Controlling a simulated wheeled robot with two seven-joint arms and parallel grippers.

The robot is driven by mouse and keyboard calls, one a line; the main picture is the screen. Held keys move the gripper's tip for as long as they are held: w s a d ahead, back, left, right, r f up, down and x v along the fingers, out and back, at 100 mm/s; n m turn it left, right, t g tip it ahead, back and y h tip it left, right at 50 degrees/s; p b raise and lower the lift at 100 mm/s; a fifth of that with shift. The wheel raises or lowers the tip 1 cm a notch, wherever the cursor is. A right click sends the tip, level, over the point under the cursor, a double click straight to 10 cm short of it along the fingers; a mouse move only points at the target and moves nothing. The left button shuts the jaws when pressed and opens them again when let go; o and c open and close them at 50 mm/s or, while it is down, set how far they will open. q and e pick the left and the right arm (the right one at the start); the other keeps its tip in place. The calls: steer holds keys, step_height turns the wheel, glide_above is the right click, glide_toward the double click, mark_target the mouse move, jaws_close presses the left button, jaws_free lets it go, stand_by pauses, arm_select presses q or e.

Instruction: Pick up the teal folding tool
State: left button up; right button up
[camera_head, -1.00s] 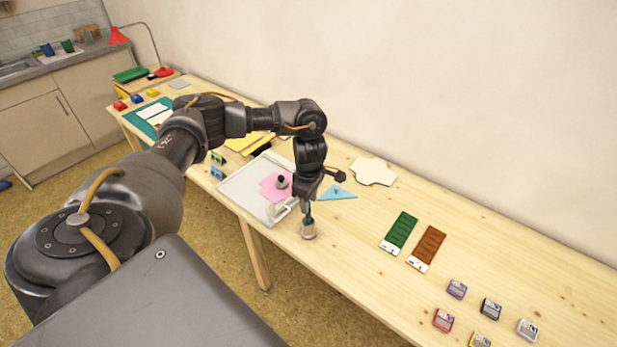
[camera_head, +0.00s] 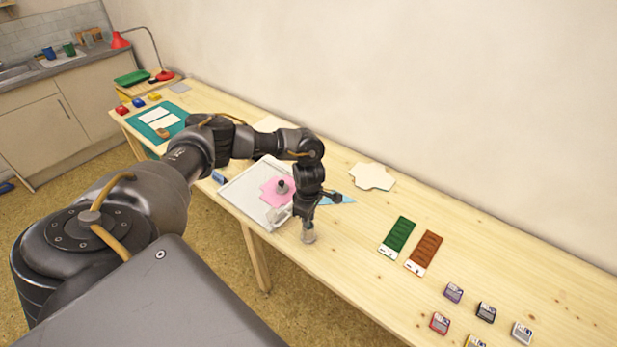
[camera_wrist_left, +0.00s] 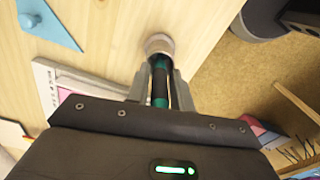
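The teal folding tool (camera_wrist_left: 160,82) shows in the left wrist view as a slim dark and teal shaft. It stands between the two fingers of my left gripper (camera_wrist_left: 160,95), with its far end at a small round pale holder (camera_wrist_left: 159,44). In the head view the holder (camera_head: 308,235) is at the table's front edge, and my left gripper (camera_head: 304,214) is just above it, hiding most of the tool. The fingers lie close along both sides of the tool; whether they press on it I cannot tell. My right gripper is out of view.
A pale tray (camera_head: 243,193) with pink paper (camera_head: 270,190) lies left of the holder. A light-blue triangle (camera_wrist_left: 48,20) lies nearby. Green (camera_head: 398,236) and brown (camera_head: 424,252) strips and several small inkpads (camera_head: 454,292) are to the right. Bare wood separates them.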

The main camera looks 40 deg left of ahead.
arm_select(q)
jaws_close()
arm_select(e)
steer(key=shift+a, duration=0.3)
